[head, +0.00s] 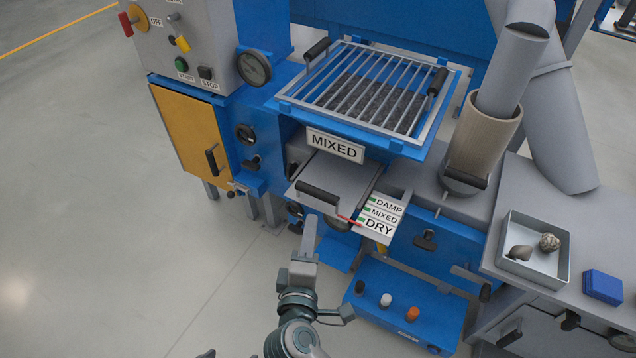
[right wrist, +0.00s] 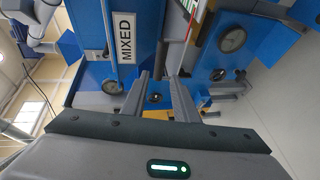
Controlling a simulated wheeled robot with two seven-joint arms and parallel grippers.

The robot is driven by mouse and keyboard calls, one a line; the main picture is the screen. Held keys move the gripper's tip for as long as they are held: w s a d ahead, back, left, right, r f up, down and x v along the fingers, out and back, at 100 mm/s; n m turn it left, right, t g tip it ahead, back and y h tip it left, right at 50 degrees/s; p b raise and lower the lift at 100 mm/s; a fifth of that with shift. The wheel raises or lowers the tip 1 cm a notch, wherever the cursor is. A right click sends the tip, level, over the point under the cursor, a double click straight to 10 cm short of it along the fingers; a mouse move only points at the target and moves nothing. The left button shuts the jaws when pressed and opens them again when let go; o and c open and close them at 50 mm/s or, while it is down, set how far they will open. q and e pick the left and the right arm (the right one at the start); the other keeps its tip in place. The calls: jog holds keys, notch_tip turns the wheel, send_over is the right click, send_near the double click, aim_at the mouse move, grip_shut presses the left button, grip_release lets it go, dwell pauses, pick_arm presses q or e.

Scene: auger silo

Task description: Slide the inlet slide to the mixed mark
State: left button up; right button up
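The inlet slide is a grey plate (head: 342,178) under the grated hopper, with a black bar handle (head: 318,193) on its front edge. Its red pointer (head: 349,220) lies level with the green tick of DRY on the scale plate (head: 379,219). The scale reads DAMP, MIXED, DRY from back to front. My right gripper (head: 309,235) is just in front of and below the handle. In the right wrist view its two fingers (right wrist: 163,85) stand apart with nothing seen gripped between them. My left gripper cannot be made out.
A MIXED sign (head: 335,145) hangs above the slide. A blue box with coloured knobs (head: 408,305) stands low at right. A tray with shells (head: 535,249) and a small blue box (head: 603,286) lie on the right bench. The floor at left is clear.

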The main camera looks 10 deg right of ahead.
send_near(318, 183)
jog(key=w, duration=0.2)
jog(key=w+d+r, duration=0.1)
jog(key=w, duration=0.1)
jog(key=w+r, duration=0.1)
jog(key=w, duration=0.1)
jog(key=shift+w+d+b, duration=0.2)
jog(key=shift+d+b, duration=0.2)
jog(key=shift+c, duration=0.3)
grip_shut()
